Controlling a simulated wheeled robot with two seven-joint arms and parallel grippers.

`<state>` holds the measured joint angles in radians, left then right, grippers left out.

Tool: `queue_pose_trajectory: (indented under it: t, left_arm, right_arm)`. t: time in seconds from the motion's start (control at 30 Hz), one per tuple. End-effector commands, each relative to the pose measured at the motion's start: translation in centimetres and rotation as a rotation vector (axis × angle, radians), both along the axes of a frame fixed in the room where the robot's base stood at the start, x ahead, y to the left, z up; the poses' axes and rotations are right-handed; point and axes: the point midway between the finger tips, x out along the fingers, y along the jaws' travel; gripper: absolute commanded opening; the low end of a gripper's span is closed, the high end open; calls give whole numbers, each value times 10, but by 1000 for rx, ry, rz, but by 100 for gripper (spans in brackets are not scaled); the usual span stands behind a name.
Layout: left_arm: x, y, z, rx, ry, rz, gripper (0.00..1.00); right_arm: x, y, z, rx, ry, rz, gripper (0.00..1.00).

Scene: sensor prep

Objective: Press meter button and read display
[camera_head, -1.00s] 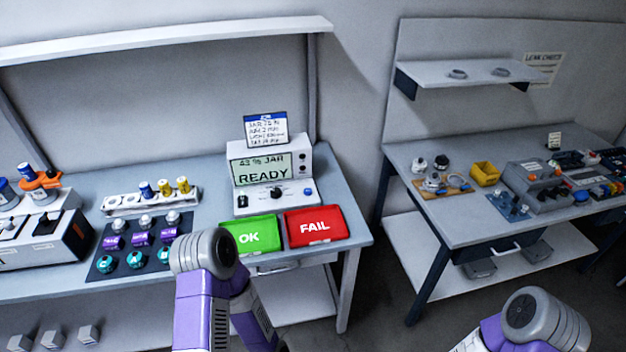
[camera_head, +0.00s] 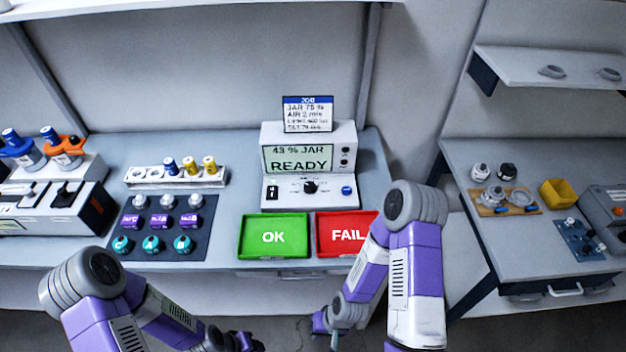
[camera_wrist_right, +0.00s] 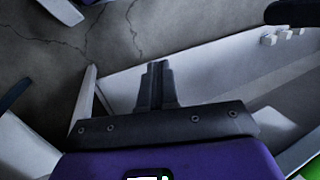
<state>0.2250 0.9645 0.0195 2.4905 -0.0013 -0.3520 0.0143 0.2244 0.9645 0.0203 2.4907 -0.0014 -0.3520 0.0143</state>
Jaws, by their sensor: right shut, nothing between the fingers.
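The meter (camera_head: 308,165) stands on the bench in the head view. Its display reads "43 % JAR READY" (camera_head: 297,158). Its front panel has a dark knob (camera_head: 310,187), a black switch at the left and a blue button (camera_head: 346,190) at the right. A card (camera_head: 307,114) above it reads in part "JAR 75 %, AIR 2 min". My right gripper (camera_head: 328,325) is low in front of the bench edge, apart from the meter. In the right wrist view its fingers (camera_wrist_right: 157,80) are together and empty. My left gripper (camera_head: 245,342) is at the bottom edge, partly cut off.
A green OK tray (camera_head: 274,254) and a red FAIL tray (camera_head: 338,218) lie before the meter. A dark mat (camera_head: 199,240) with purple and teal-capped jars and a white rack (camera_head: 215,181) are to the left. A second table (camera_head: 520,254) stands right.

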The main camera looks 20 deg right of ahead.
Motion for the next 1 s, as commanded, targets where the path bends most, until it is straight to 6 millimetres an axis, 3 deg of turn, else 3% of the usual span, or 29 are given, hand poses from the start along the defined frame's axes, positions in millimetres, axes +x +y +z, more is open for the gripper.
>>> queue_pose_trajectory:
  t: [0.37,0.47,0.67,0.77,0.83,1.0]
  left_arm:
    - [0,0,3,-1,0,-1,43]
    - [0,0,17,0,1,-1,43]
    - [0,0,76,0,0,-1,43]
    - [0,0,109,0,0,-1,43]
    - [1,0,128,0,0,-1,43]
    - [0,0,131,0,0,-1,43]
  right_arm:
    - [0,-1,3,-1,-1,0,0]
    - [3,-2,18,-4,-12,5,0]
    - [22,-11,79,-15,-81,45,0]
    - [48,-24,119,-36,-180,102,0]
    - [82,-42,152,-68,-312,185,0]
    - [159,-88,210,-175,-637,452,0]
